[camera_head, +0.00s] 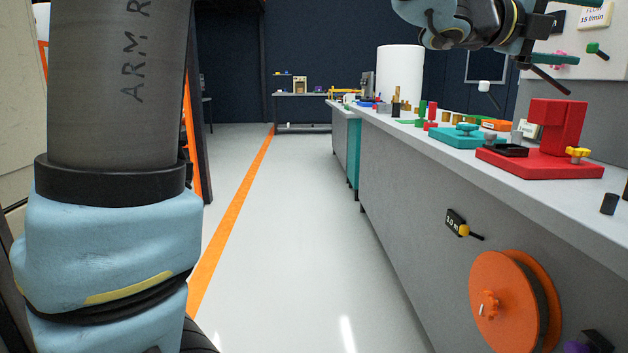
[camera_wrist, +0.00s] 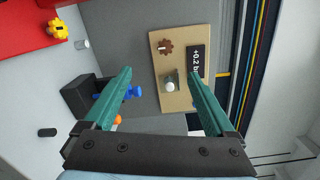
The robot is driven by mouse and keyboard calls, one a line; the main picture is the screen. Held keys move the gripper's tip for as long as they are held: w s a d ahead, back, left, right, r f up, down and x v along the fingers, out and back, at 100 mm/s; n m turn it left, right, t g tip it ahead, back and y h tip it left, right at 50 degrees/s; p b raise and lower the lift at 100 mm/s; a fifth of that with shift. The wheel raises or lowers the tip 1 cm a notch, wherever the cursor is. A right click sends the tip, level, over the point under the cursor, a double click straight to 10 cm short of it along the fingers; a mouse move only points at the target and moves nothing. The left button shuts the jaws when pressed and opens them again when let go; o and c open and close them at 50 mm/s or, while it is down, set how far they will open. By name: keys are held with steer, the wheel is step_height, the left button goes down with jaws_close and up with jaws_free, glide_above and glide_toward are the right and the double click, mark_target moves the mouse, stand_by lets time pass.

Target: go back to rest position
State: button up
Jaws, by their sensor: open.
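My gripper (camera_head: 572,76) is raised at the upper right in the head view, above the bench and in front of the light panel. In the wrist view my gripper (camera_wrist: 158,75) has its two green fingers spread apart with nothing between them. Beyond the fingers is a tan board (camera_wrist: 180,98) with a brown gear-shaped knob (camera_wrist: 164,47), a pale round knob and a black label reading "+0.2 b", partly covered by a finger.
The long grey bench (camera_head: 420,190) runs along the right. A red stand (camera_head: 556,127) with a yellow knob (camera_head: 578,154) and a teal fixture (camera_head: 465,135) stand on it. An orange reel (camera_head: 500,305) is on its front. The floor (camera_head: 300,230) ahead is clear.

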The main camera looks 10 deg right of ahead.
steer(key=w+a+f+n+t+y, duration=0.2)
steer(key=w+a+f+n+t, duration=0.3)
steer(key=w, duration=0.3)
steer(key=w+a+f+n+t+y, duration=0.2)
steer(key=w+a+f+n+t, duration=0.1)
steer(key=w+a+f+n, duration=0.4)
steer(key=w+a+f+n+t+y, duration=0.1)
steer(key=w+a+f+n+y, duration=0.4)
steer(key=a, duration=0.4)
steer(key=w+a+f+n+y, duration=0.2)
steer(key=a+f+n+y, duration=0.1)
steer(key=a+f+n, duration=0.5)
steer(key=s+a+f+n+g+y, duration=0.4)
steer(key=a+f, duration=0.5)
steer(key=a, duration=0.6)
steer(key=s+a+f+n+g+y, duration=0.25)
steer(key=s+a+f+n, duration=0.5)
steer(key=s, duration=0.45)
steer(key=w+p+v, duration=0.1)
steer(key=p+v, duration=0.9)
steer(key=w+a+r+p+v, duration=0.1)
steer(key=w+p+v, duration=0.1)
steer(key=p+v, duration=0.9)
steer(key=shift+w+a+n+g+h, duration=0.25)
steer(key=shift+a+n+g+h, duration=0.2)
steer(key=shift+a, duration=0.05)
